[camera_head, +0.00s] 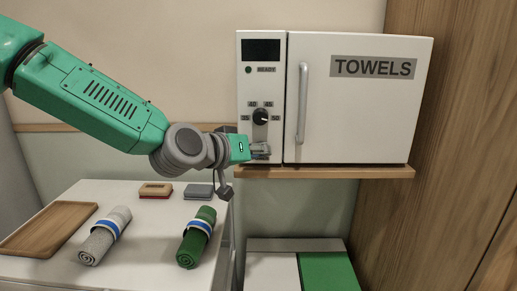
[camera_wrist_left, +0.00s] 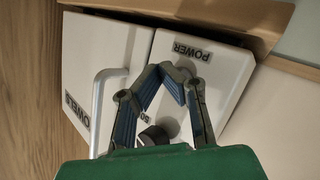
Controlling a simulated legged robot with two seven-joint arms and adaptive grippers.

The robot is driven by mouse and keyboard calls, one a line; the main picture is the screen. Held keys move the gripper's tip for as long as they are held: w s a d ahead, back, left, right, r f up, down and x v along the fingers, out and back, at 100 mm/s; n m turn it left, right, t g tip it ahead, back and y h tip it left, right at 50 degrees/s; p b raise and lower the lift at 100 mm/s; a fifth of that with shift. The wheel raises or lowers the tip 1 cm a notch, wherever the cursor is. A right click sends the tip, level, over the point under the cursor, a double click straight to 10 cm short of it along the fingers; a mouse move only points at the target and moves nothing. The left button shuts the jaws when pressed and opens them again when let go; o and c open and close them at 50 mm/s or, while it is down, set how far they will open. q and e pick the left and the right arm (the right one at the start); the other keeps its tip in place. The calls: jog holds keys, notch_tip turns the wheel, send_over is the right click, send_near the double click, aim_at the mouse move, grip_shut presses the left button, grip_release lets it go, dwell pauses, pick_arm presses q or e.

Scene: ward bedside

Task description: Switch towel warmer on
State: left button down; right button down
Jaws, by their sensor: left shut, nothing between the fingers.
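The white towel warmer (camera_head: 362,115) stands on a wooden shelf, its door labelled TOWELS shut. My left gripper (camera_head: 262,151) is shut and empty at the lower panel, below the dial. In the left wrist view the closed fingertips (camera_wrist_left: 172,72) are near the POWER label (camera_wrist_left: 192,52), and the dial (camera_wrist_left: 153,135) shows between the fingers. The power switch is not visible; contact cannot be told.
The wooden shelf (camera_head: 325,172) runs under the warmer. At lower left, a white table (camera_head: 140,276) holds a wooden tray (camera_head: 45,229), a grey rolled towel (camera_head: 104,237), a green rolled towel (camera_head: 196,238) and two small blocks. A wooden panel (camera_head: 455,120) stands at right.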

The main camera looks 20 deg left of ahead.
pick_arm(q)
jog(key=shift+w+d, duration=0.15)
jog(key=shift+d, duration=0.25)
jog(key=shift+w+d+r, duration=0.15)
jog(key=shift+d, duration=0.45)
jog(key=shift+w+a, duration=0.15)
jog(key=shift+a, duration=0.85)
jog(key=shift+s+d, duration=0.2)
jog(key=shift+s, duration=0.2)
jog(key=shift+s+f, duration=0.2)
jog(key=shift+s, duration=0.2)
jog(key=shift+s+a, duration=0.1)
jog(key=shift+a, duration=0.05)
pick_arm(e)
jog(key=shift+d, duration=0.3)
pick_arm(q)
jog(key=shift+a, duration=0.15)
pick_arm(e)
jog(key=shift+a, duration=0.15)
